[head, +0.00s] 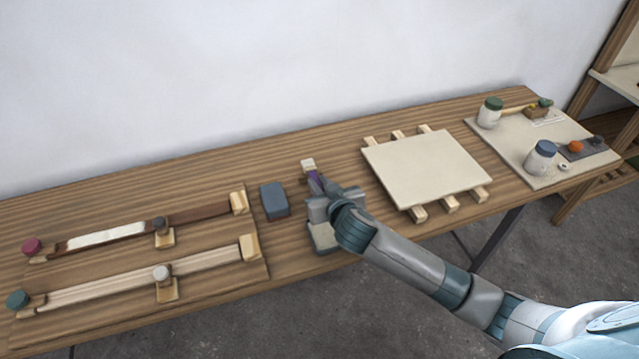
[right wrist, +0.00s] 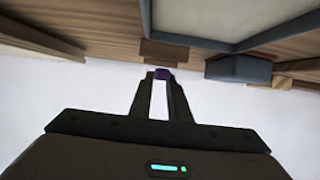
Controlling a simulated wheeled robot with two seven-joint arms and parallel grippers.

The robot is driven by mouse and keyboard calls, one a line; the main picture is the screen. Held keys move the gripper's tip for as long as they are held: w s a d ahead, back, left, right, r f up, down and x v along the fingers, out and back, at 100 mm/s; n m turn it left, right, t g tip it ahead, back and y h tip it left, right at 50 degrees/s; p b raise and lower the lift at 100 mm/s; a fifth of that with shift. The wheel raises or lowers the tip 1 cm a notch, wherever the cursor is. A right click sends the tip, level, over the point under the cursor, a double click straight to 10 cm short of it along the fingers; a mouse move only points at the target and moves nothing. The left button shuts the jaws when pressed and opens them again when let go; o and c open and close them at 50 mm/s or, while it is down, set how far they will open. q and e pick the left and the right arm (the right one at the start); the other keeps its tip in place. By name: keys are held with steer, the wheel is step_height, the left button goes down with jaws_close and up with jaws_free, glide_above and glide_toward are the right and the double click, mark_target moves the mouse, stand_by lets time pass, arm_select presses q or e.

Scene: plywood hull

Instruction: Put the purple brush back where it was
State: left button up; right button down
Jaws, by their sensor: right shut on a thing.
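My right gripper (head: 317,192) is shut on the purple brush (head: 314,180), above the middle of the bench. Only a small purple part of the brush shows in the head view; the gripper hides the rest. In the right wrist view the purple part (right wrist: 162,73) sits between the fingertips (right wrist: 162,78). A small pale block (head: 308,164) shows just beyond the purple part; I cannot tell whether it belongs to the brush. My left gripper is not in view.
A grey-rimmed tray (head: 322,243) lies under my right wrist, partly hidden. A blue-grey block (head: 273,201) stands to the left, near the board with two clamped strips (head: 258,262). A pale panel (head: 425,165) on slats is to the right. Jars (head: 541,158) stand farther right.

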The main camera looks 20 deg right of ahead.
steer(key=shift+f+b, duration=0.3)
steer(key=shift+f, duration=0.35)
steer(key=c, duration=1.7)
jaws_free()
steer(key=shift+o, duration=0.2)
steer(key=shift+r, duration=0.2)
steer(key=shift+r, duration=0.25)
steer(key=b+v, duration=0.1)
steer(key=v, duration=1.1)
steer(key=shift+r, duration=0.2)
steer(key=shift+s, duration=0.1)
